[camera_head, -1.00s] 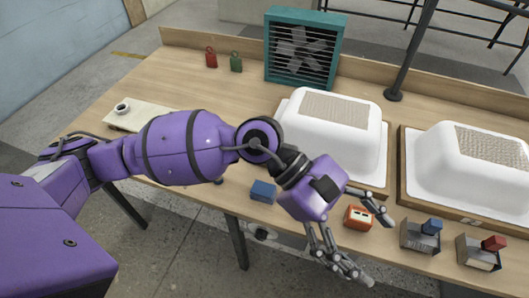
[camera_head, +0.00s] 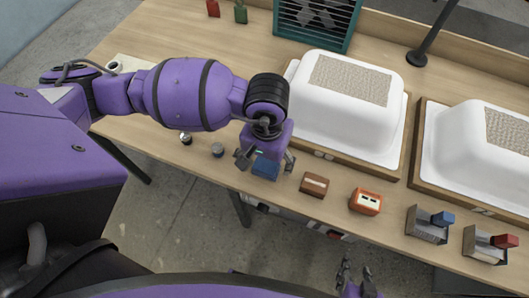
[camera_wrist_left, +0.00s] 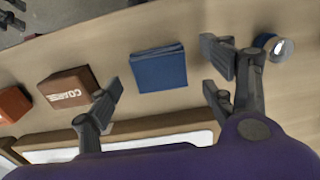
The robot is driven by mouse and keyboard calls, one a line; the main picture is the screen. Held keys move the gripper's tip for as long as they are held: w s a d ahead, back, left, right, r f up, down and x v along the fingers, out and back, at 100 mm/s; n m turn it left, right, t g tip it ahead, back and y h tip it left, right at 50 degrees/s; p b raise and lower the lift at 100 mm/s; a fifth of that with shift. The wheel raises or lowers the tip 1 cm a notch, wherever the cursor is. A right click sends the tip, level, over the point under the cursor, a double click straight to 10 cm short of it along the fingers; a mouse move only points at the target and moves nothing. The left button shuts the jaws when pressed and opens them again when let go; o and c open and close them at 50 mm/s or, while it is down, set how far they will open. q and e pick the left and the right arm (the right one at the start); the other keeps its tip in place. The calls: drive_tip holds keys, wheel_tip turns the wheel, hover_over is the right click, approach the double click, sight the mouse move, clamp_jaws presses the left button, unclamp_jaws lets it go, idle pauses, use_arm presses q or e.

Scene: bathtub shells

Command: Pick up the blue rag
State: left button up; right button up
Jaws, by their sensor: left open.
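The blue rag (camera_head: 265,168) is a small folded block near the front edge of the workbench. It also shows in the left wrist view (camera_wrist_left: 158,68), lying flat on the wood. My left gripper (camera_head: 266,160) is right over the rag, pointing down, with its fingers open on either side of it. In the left wrist view the open fingers (camera_wrist_left: 163,75) are apart, with the rag between and beyond them; no contact is visible. My right gripper (camera_head: 356,282) shows only partly at the bottom edge, and its opening is unclear.
A brown block marked COARSE (camera_head: 314,184) and an orange box (camera_head: 366,201) lie right of the rag. Small round pieces (camera_head: 217,150) lie left of it. A white tub shell (camera_head: 345,105) on a wooden base stands behind. Holders with blue and red tools stand further right.

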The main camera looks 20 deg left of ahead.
use_arm(q)
drive_tip(key=shift+s+f, duration=0.1)
drive_tip(key=shift+f, duration=0.9)
drive_tip(key=c, duration=1.2)
use_arm(e)
drive_tip(key=shift+s+a, duration=0.15)
drive_tip(key=shift+a, duration=0.05)
